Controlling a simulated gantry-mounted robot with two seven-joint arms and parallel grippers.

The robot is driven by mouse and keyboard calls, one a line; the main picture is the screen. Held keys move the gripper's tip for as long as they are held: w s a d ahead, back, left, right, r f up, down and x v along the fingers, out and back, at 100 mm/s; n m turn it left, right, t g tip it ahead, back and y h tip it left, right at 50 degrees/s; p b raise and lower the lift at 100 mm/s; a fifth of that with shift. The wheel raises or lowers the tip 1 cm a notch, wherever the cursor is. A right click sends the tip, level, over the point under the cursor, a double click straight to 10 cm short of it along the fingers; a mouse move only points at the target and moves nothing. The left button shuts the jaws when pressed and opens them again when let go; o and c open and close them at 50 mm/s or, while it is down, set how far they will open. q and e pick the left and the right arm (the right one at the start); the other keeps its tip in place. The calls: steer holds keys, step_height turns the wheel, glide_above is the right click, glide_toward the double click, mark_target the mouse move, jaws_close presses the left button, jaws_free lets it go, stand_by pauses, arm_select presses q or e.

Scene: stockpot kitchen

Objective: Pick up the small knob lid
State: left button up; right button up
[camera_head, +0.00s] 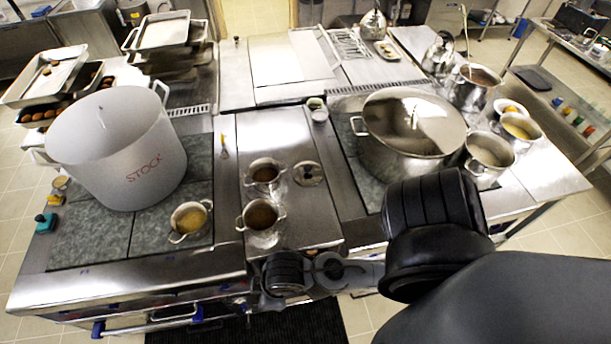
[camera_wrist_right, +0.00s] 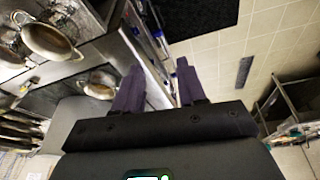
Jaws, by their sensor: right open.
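The small knob lid (camera_head: 309,173) is a round metal lid with a dark knob. It lies on the steel counter in the middle of the head view, right of two small two-handled pots. My right arm reaches in from the right in the head view, and its wrist is at the counter's front edge, nearer than the lid. In the right wrist view my right gripper (camera_wrist_right: 158,84) is open, with nothing between its purple-grey fingers. I cannot make out the lid in that view. My left gripper is not in view.
Two small brown-filled pots (camera_head: 265,172) (camera_head: 259,216) stand left of the lid. A large white stockpot (camera_head: 122,150) and a small yellow-filled pot (camera_head: 188,220) stand on the left stove. A large lidded steel pot (camera_head: 408,140) stands to the right. The counter just in front of the lid is clear.

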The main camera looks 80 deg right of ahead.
stand_by(0.4)
steer(key=o, duration=0.6)
steer(key=shift+c, duration=0.2)
steer(key=shift+w, duration=0.1)
